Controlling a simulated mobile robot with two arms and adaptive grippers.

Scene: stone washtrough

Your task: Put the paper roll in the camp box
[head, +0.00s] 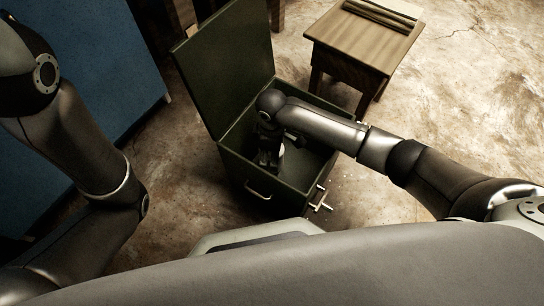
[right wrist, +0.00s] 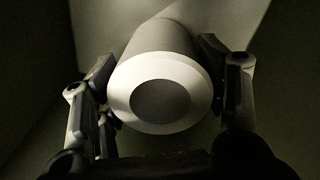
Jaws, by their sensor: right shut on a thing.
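The camp box (head: 240,178) is a dark green metal box on the floor in the middle of the head view, its lid (head: 228,62) standing open. My right gripper (head: 271,156) reaches down inside its walls. In the right wrist view my right gripper (right wrist: 160,78) has a finger on each side of the paper roll (right wrist: 122,98) and is shut on it. The roll's pale round end with a dark grey centre faces the camera. In the head view only a small pale bit of the roll shows; my gripper and arm hide the rest. My left gripper is out of view.
A small wooden table (head: 360,45) stands behind and right of the box. A blue panel (head: 105,65) stands at the left. Bare stone floor (head: 480,110) is free at the right.

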